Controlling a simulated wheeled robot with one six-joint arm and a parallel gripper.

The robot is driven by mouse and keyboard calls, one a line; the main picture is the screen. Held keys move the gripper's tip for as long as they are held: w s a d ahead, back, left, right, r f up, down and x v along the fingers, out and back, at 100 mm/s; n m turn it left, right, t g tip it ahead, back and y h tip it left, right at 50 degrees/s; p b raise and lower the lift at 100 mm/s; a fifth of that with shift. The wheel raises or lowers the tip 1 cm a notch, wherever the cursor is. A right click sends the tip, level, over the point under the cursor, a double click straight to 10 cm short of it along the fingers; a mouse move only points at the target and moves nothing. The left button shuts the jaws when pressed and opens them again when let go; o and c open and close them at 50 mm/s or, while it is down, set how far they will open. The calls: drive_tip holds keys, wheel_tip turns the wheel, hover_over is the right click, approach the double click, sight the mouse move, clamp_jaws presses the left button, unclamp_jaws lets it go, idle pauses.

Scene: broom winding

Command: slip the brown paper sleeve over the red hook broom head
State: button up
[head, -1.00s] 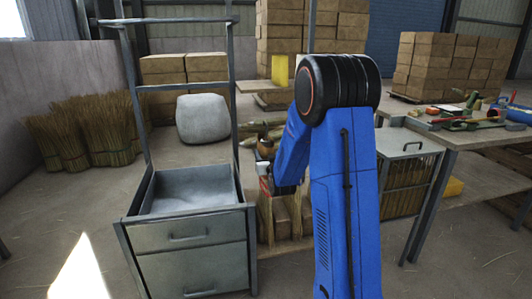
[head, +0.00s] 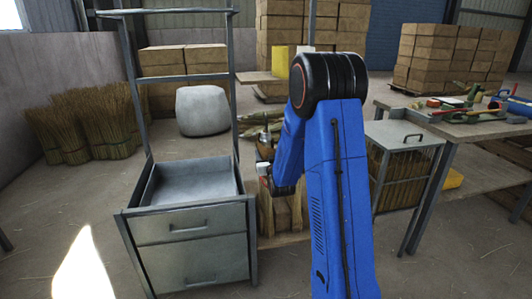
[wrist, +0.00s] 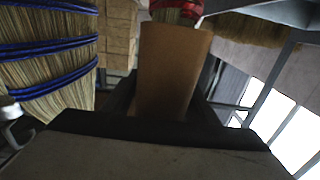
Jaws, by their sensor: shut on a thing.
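In the wrist view the brown paper sleeve (wrist: 172,65) stands upright, slightly tilted, between the dark fingers of my gripper (wrist: 163,105), which is shut on it. The broom head with red binding (wrist: 178,14) shows at the top edge, right over the sleeve's upper rim. Its bristles meet the rim in the picture; I cannot tell whether they are inside the sleeve or behind it. The broom's hook is not clear in view. In the head view my blue arm hides the sleeve and most of the gripper.
A blue-bound broom head (wrist: 45,60) is close on the left in the wrist view, and another bristle bundle (wrist: 250,28) is at the upper right. In the head view a grey drawer cabinet (head: 190,235) stands left of my arm, and a cluttered workbench (head: 450,130) stands right.

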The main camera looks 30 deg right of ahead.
drive_tip(key=shift+f, duration=0.75)
drive_tip(key=shift+f, duration=0.1)
wheel_tip(320, 180, down, 11)
drive_tip(key=shift+r, duration=0.2)
idle(2.0)
drive_tip(key=shift+f, duration=0.8)
idle(0.7)
drive_tip(key=o, duration=1.1)
